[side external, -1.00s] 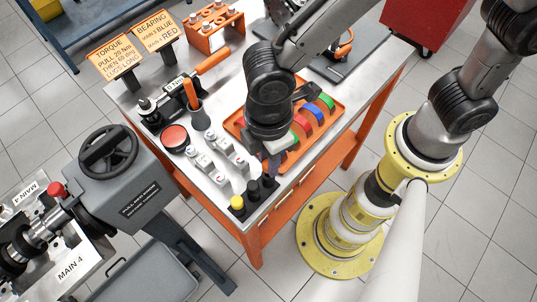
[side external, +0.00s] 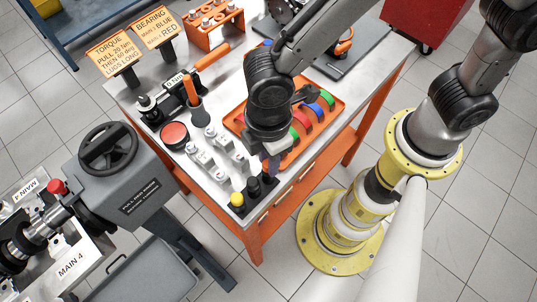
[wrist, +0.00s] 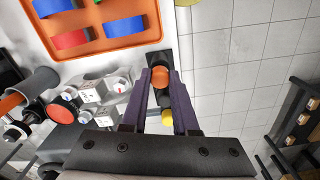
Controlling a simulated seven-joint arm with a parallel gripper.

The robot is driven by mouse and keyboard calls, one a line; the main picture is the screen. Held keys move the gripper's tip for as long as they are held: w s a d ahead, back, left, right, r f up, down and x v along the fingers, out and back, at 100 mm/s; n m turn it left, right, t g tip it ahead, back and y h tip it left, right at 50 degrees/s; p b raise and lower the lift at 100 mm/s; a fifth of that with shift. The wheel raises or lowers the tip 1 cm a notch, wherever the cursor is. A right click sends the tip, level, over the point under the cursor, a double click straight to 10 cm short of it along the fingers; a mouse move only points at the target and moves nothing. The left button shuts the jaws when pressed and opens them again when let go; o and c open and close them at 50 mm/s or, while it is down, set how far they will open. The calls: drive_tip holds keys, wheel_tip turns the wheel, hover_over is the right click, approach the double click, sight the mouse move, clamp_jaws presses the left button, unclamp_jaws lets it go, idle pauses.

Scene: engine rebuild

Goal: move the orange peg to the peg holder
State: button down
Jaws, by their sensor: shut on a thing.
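The orange peg (wrist: 160,77) has a rounded orange top and shows between my fingertips in the wrist view. My gripper (wrist: 161,84) has its dark fingers closed on it from both sides. In the side view my gripper (side external: 272,168) points down at the table's front corner, and the orange peg is hidden there. The black peg holder (side external: 254,195) stands at that corner with a yellow peg (side external: 237,199) at its near end; this yellow top also shows in the wrist view (wrist: 168,115). The held peg is over the holder's far end; I cannot tell whether it is seated.
An orange tray (side external: 338,118) with red, green and blue curved parts lies just behind the gripper. The table edge is close, with open floor (side external: 290,255) beyond.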

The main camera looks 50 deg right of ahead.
drive_tip(key=shift+f, duration=0.65)
idle(0.3)
drive_tip(key=c, duration=0.9)
unclamp_jaws()
drive_tip(key=shift+r, duration=0.6)
drive_tip(key=shift+r, duration=0.35)
drive_tip(key=shift+r, duration=0.55)
drive_tip(key=o, duration=0.5)
drive_tip(key=shift+o, duration=0.2)
